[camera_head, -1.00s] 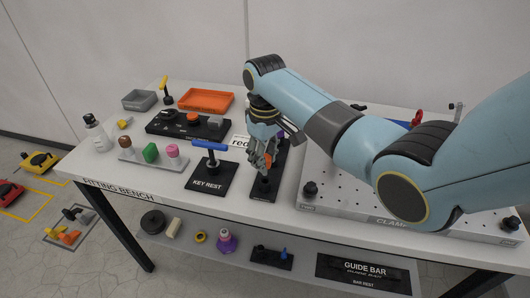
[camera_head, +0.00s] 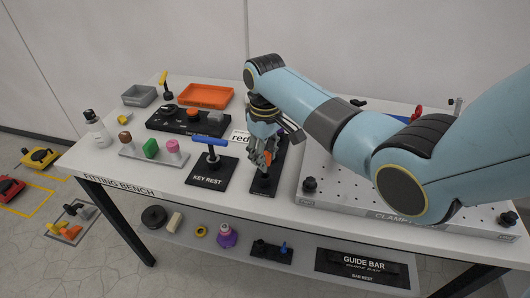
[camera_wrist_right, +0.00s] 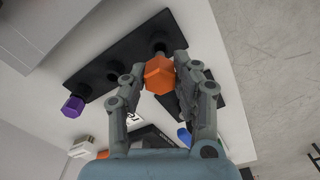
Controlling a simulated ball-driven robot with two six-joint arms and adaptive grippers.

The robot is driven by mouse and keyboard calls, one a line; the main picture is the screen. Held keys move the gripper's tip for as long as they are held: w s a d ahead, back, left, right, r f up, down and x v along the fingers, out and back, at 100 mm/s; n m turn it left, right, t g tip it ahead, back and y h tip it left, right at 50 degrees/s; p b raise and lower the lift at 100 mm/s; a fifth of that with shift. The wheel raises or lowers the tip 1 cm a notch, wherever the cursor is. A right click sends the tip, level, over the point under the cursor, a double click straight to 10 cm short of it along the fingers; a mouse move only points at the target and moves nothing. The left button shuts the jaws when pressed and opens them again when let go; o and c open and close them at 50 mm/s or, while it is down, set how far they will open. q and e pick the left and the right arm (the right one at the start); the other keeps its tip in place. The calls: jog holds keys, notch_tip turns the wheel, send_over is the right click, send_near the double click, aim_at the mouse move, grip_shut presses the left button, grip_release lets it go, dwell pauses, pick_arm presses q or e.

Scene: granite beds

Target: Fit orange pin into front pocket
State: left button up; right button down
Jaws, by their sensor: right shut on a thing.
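My right gripper (camera_head: 265,160) is over the front end of a narrow black block (camera_head: 262,186) on the bench. In the right wrist view its two fingers (camera_wrist_right: 158,82) are shut on an orange six-sided pin (camera_wrist_right: 158,74). The pin also shows small between the fingers in the head view (camera_head: 268,158). In the wrist view the black block (camera_wrist_right: 130,52) has a round dark pocket (camera_wrist_right: 160,48) just beyond the pin, partly hidden by it. I cannot tell whether the pin's lower end is inside. A purple pin (camera_wrist_right: 73,106) stands at the block's other end. My left gripper is out of view.
The key rest (camera_head: 207,180), with a blue-handled key (camera_head: 208,143), stands close left of the black block. A pale perforated clamp plate (camera_head: 330,190) lies close right. A grey rack (camera_head: 152,153) with coloured knobs and an orange tray (camera_head: 206,95) are farther left and back.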

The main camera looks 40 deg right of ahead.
dwell(0.3)
jog(key=shift+p, duration=0.35)
jog(key=shift+f+b, duration=1.25)
jog(key=shift+f, duration=0.8)
jog(key=c, duration=0.9)
grip_release()
jog(key=shift+r, duration=0.1)
notch_tip(320, 180, up, 3)
jog(key=p, duration=0.3)
jog(key=shift+p, duration=0.3)
jog(key=shift+r, duration=0.9)
